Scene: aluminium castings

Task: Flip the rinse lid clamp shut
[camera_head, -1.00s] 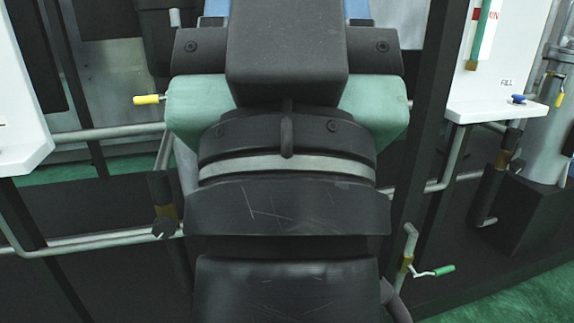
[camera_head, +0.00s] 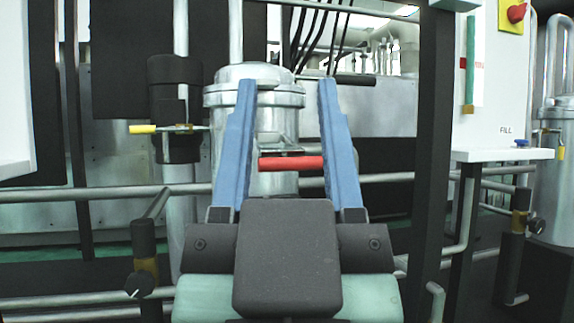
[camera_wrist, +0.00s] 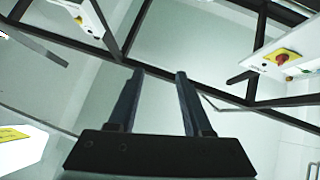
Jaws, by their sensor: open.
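A silver cylindrical vessel (camera_head: 275,125) with a domed lid (camera_head: 255,75) stands ahead in the head view. A red-handled lever (camera_head: 291,163) lies level across the vessel's front, below the lid; it appears to be the clamp. A black bar-shaped handle (camera_head: 355,79) sticks out to the right at lid height. My gripper (camera_head: 288,85) is open and empty, its two blue fingers framing the vessel and the red handle in the picture. They overlap the vessel's edges in view; I see no contact. The wrist view shows the open gripper (camera_wrist: 160,74) against wall and frame bars, without the vessel.
Horizontal pipes (camera_head: 70,197) run behind my arm. A yellow-handled valve (camera_head: 143,129) is at left. A dark upright post (camera_head: 432,130) and a white panel marked FILL (camera_head: 490,125) stand at right. Another silver vessel (camera_head: 557,170) is at the far right edge.

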